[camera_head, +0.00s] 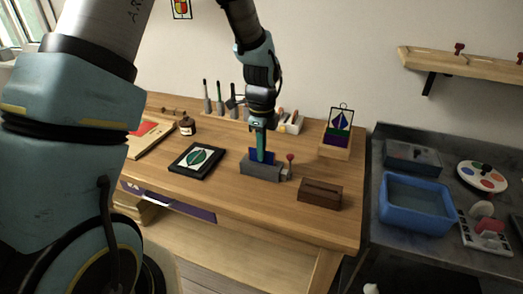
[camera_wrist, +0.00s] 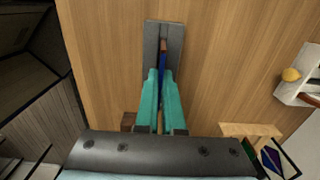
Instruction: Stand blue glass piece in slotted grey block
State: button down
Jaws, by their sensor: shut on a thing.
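The blue glass piece (camera_head: 270,157) is upright at the slotted grey block (camera_head: 260,173), its lower edge at the block's top. My gripper (camera_head: 261,156) comes down from above and is shut on the glass. In the wrist view the teal fingers (camera_wrist: 161,98) close on both sides of the thin blue glass (camera_wrist: 162,62), which lines up with the long slot of the grey block (camera_wrist: 150,42). I cannot tell how deep the glass sits in the slot.
A dark framed leaf picture (camera_head: 197,160) lies left of the block. A brown slotted box (camera_head: 320,194) stands to the right, and a small red-knobbed item (camera_head: 290,160) is close beside the block. Upright tools (camera_head: 219,105) and a wooden stand with a glass panel (camera_head: 336,148) are behind.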

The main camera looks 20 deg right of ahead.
jog(key=shift+c, duration=2.4)
grip_release()
jog(key=shift+r, duration=0.1)
jog(key=shift+r+p, duration=2.85)
jog(key=shift+r, duration=0.6)
